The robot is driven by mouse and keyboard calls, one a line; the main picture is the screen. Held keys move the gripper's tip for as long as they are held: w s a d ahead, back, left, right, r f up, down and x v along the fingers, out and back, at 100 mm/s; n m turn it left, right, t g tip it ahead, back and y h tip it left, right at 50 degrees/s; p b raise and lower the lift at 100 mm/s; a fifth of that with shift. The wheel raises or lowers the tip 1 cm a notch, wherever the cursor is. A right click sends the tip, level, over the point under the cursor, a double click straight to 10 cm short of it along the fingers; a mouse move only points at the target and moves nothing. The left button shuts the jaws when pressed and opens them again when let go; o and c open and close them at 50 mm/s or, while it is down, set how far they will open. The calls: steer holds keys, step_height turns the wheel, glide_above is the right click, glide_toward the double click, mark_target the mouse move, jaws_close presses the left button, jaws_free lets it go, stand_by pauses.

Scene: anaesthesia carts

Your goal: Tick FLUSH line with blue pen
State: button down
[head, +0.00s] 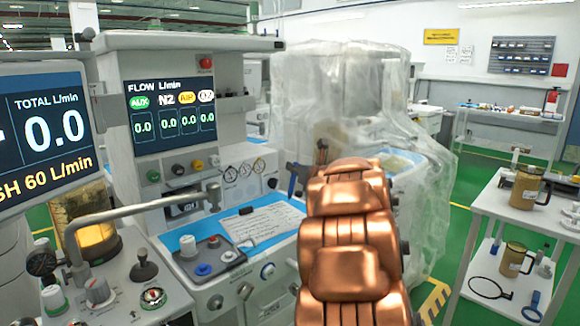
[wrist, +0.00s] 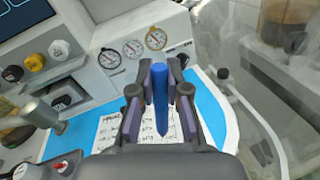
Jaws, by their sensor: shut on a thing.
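My gripper (wrist: 160,95) is shut on a blue pen (wrist: 160,100), which stands between its fingers in the wrist view. In the head view the blue pen (head: 292,185) shows just left of my copper-coloured arm, which hides most of the gripper. The printed sheet (head: 262,222) lies on a blue mat on the cart's worktop. In the wrist view the sheet (wrist: 110,132) lies below and behind the pen, partly hidden by the fingers. Whether the pen touches the sheet cannot be told. The FLUSH line is too small to make out.
Round gauges (wrist: 133,48) and knobs sit on the panel behind the sheet. A metal bar (head: 140,212) and a tray with a blue knob (head: 188,245) stand left of the sheet. Plastic-draped equipment (head: 345,95) is behind. A white trolley (head: 482,208) with mugs stands at the right.

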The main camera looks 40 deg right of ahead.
step_height(320, 180, down, 2)
steer(key=shift+w+a+f+b, duration=0.1)
steer(key=shift+a+b, duration=0.05)
steer(key=shift+b, duration=0.3)
steer(key=shift+f+b, duration=0.75)
steer(key=shift+f, duration=1.35)
steer(key=shift+f+b, duration=0.55)
steer(key=shift+b, duration=0.1)
steer(key=shift+d+b, duration=0.4)
steer(key=shift+b, duration=0.5)
stand_by(1.6)
steer(key=shift+s, duration=0.2)
stand_by(0.3)
steer(key=shift+r+p, duration=1.55)
steer(key=shift+r, duration=2)
